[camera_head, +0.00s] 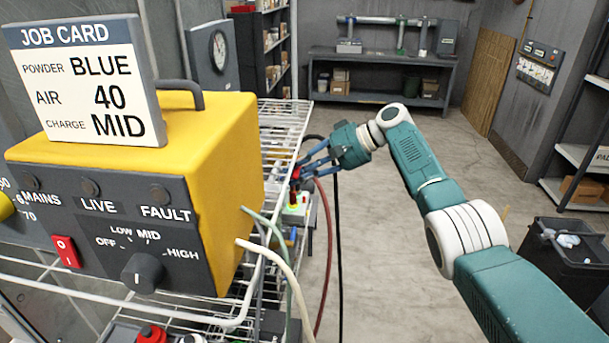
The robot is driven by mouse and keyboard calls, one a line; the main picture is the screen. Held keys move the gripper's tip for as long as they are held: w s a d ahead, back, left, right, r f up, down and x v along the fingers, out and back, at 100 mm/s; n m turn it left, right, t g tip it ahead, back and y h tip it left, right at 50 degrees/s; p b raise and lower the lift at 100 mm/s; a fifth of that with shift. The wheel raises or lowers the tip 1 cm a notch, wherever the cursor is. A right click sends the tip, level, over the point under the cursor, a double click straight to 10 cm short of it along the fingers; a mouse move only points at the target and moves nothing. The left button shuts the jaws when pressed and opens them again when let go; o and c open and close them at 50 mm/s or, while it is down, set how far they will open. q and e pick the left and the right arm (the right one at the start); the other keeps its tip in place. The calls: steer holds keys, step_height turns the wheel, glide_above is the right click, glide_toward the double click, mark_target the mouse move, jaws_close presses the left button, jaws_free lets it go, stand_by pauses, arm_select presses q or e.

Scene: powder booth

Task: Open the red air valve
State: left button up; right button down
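A small red part (296,173), which looks like the red air valve, sits at the right edge of the white wire rack. A red hose (327,240) hangs down close beside it. My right gripper (302,166) reaches in from the right, with its blue fingers right at the red part. The fingers partly cover it, and I cannot tell whether they touch or grip it. The handle's position is too small to make out. My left gripper is not in view.
A yellow control unit (215,150) with a job card (85,80) stands on the wire rack (285,120) at the left, close to the valve. A black hose (338,250) hangs nearby. A black bin (560,265) stands at the right. The middle floor is clear.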

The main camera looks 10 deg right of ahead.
steer(key=shift+r, duration=0.25)
stand_by(0.5)
steer(key=c, duration=1.6)
jaws_free()
steer(key=shift+w, duration=0.1)
steer(key=v, duration=1.2)
steer(key=shift+w, duration=0.1)
steer(key=shift+d+f, duration=0.1)
steer(key=shift+f, duration=0.05)
